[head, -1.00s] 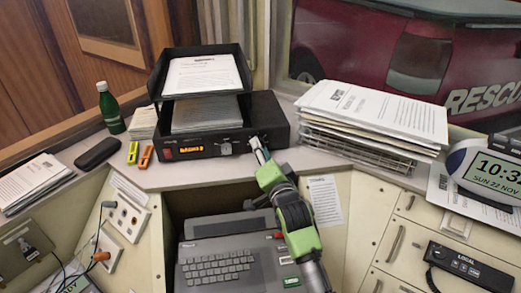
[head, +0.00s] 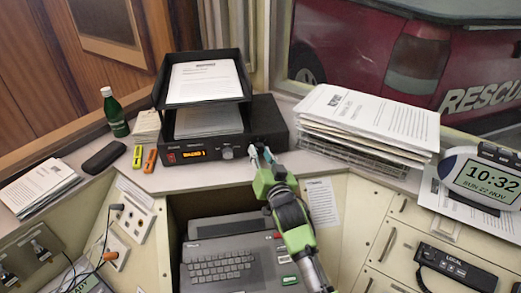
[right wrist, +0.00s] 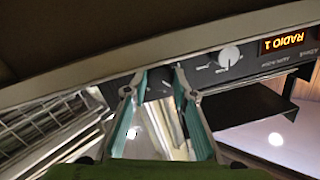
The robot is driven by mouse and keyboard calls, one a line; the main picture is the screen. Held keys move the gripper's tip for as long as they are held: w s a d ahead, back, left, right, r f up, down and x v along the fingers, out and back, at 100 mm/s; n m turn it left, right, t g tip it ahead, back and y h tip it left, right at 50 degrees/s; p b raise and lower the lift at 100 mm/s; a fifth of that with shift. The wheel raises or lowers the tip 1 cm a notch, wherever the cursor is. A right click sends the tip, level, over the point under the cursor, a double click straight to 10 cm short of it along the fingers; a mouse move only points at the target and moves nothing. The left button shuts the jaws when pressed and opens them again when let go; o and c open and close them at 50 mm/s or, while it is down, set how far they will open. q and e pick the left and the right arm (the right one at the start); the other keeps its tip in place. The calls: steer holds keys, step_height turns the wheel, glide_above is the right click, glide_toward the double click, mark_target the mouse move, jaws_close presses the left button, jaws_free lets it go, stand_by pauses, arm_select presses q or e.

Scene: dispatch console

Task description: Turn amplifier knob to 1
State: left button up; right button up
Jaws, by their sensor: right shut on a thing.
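The amplifier (head: 205,150) is a black box with a lit orange display and a grey knob (head: 227,152) on its front. My right gripper (head: 261,154) is at the right end of the amplifier's front. Its fingers (right wrist: 160,86) are on either side of a dark knob (right wrist: 158,82), shut on it. The fingers hide part of this knob, and its setting cannot be read. My left gripper is not in view.
A black paper tray (head: 205,92) stands on the amplifier. A paper stack on a wire rack (head: 365,125) is to the right. Two markers (head: 149,160) and a green bottle (head: 114,113) are to the left. A grey laptop-like terminal (head: 228,260) sits below the counter.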

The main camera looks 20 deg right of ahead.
steer(key=shift+r+n+p, duration=0.1)
steer(key=shift+n+p, duration=0.35)
steer(key=shift+n, duration=0.55)
steer(key=o, duration=0.8)
steer(key=s, duration=1.2)
steer(key=shift+a+r, duration=0.3)
steer(key=shift+r, duration=0.15)
